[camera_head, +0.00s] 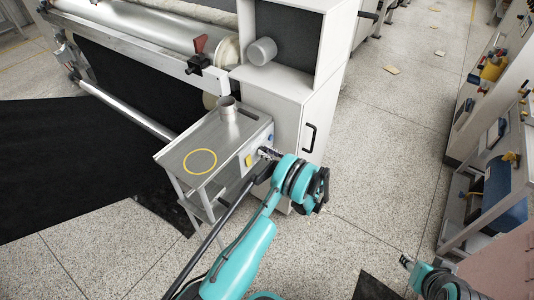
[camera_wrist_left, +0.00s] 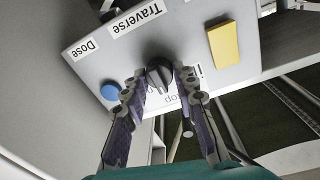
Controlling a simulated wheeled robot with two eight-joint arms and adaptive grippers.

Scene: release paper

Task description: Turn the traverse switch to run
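The traverse switch (camera_wrist_left: 158,74) is a black rotary knob on a grey control panel (camera_wrist_left: 190,40), beside an upside-down "Traverse" label (camera_wrist_left: 137,17) in the left wrist view. Its pointer side faces down toward a white label that my fingers partly hide. My left gripper (camera_wrist_left: 160,84) has its fingers apart, one on each side of the knob; I cannot tell whether they touch it. In the head view my left gripper (camera_head: 268,154) is at the panel on the metal stand's side, and the knob is hidden. My right gripper (camera_head: 406,261) is at the lower right, too small to read.
The panel also carries a blue button (camera_wrist_left: 110,91), a "Dose" label (camera_wrist_left: 83,48) and a yellow plate (camera_wrist_left: 224,44). The metal stand (camera_head: 180,158) adjoins a white cabinet (camera_head: 285,105) and the roller machine. Shelving (camera_head: 480,170) stands at right; floor between is mostly clear.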

